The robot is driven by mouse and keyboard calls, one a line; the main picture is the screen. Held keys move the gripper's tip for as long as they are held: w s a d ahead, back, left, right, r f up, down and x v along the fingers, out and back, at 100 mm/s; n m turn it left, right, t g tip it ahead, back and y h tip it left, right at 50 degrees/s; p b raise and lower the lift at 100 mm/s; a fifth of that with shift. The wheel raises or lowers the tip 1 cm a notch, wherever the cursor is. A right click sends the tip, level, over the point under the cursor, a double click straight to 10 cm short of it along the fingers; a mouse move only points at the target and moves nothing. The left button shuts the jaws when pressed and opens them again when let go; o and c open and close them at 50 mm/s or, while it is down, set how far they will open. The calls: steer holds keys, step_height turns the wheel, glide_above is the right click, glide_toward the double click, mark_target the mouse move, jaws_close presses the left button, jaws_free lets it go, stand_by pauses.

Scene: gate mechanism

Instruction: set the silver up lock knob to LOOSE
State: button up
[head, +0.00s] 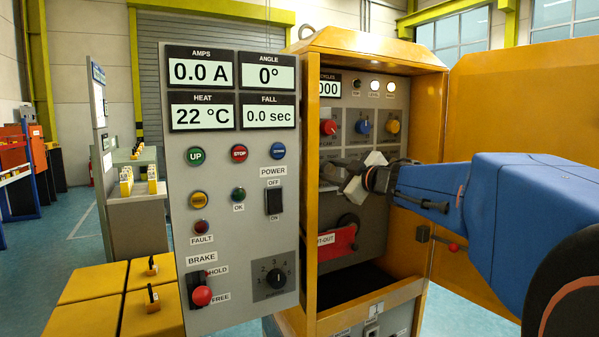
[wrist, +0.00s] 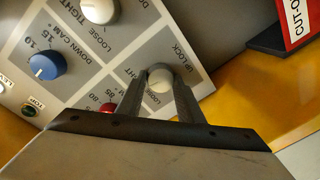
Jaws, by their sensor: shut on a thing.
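The silver up lock knob (wrist: 160,75) is a pale round knob on the grey panel beside the "UP LOCK" lettering in the wrist view. My gripper (wrist: 160,88) has one finger on each side of it and is shut on it. The LOOSE and TIGHT marks near the knob are partly covered by the fingers, and I cannot tell which one it points to. In the head view my gripper (head: 366,180) reaches into the orange cabinet at the panel, and the knob is hidden there.
Nearby on the panel are another pale knob (wrist: 99,9), a blue knob (wrist: 46,66) and a partly hidden red knob (wrist: 107,108). A red cut-out plate (head: 336,243) sits below my gripper. The cabinet's orange door (head: 510,110) stands open at the right.

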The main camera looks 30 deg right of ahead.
steer(key=n, duration=0.5)
steer(key=shift+a, duration=0.1)
steer(key=n+h, duration=0.1)
steer(key=n, duration=0.4)
steer(key=shift+f+n, duration=0.15)
steer(key=shift+n, duration=0.15)
stand_by(0.4)
steer(key=o, duration=1.1)
steer(key=shift+c, duration=0.2)
steer(key=shift+s, duration=0.15)
